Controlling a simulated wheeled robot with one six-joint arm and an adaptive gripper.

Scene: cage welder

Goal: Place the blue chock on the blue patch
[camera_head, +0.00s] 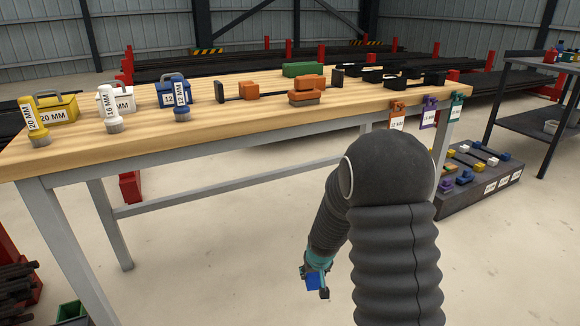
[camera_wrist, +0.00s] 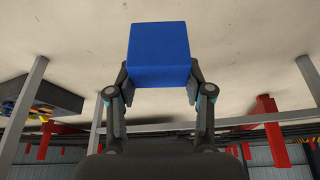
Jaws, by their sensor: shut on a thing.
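The blue chock (camera_wrist: 158,53) is a plain blue block held between the fingers of my gripper (camera_wrist: 160,76) in the wrist view. It also shows small in the head view (camera_head: 313,281), low in the middle of the picture. My gripper (camera_head: 317,284) is shut on it, in the air in front of the wooden workbench (camera_head: 240,121) and below the level of its top. I cannot make out a blue patch in either view.
The bench carries yellow, white and blue labelled boxes, and orange, green and black blocks. A low dark platform (camera_head: 455,205) with several coloured pieces sits on the floor at right, before a dark shelf table (camera_head: 531,122). A green bin (camera_head: 71,312) is lower left. Open floor lies between.

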